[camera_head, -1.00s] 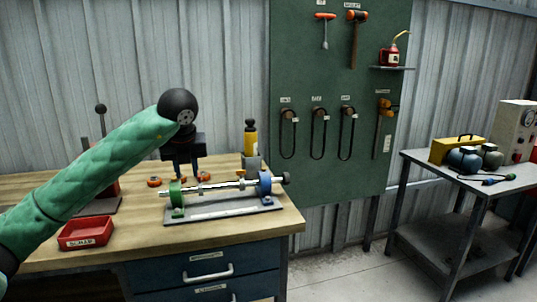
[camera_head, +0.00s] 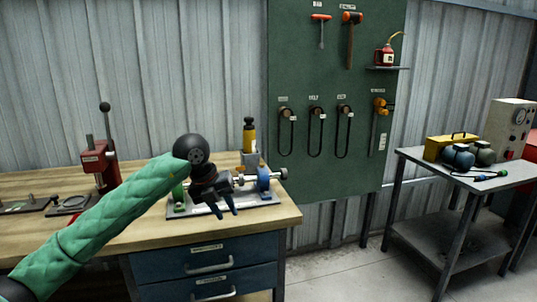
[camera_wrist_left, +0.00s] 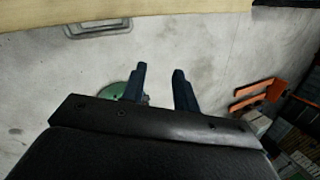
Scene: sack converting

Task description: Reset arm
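My left arm, in a green quilted sleeve, reaches in from the left in the head view. My left gripper (camera_head: 227,211) hangs in front of the bench's front part, pointing down, with its two fingers apart and nothing between them. In the left wrist view the gripper (camera_wrist_left: 161,75) also shows two separated blue fingers over the concrete floor. Behind it on the wooden bench (camera_head: 133,236) is a roller fixture (camera_head: 264,182) with green and blue end supports, partly hidden by the gripper. My right gripper is not in view.
A red lever press (camera_head: 100,160) stands at the bench's left. A yellow bottle (camera_head: 249,136) stands behind the fixture. A green tool board (camera_head: 335,160) hangs on the wall. A grey cart (camera_head: 480,185) at right carries a yellow box (camera_head: 452,147). Floor between bench and cart is clear.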

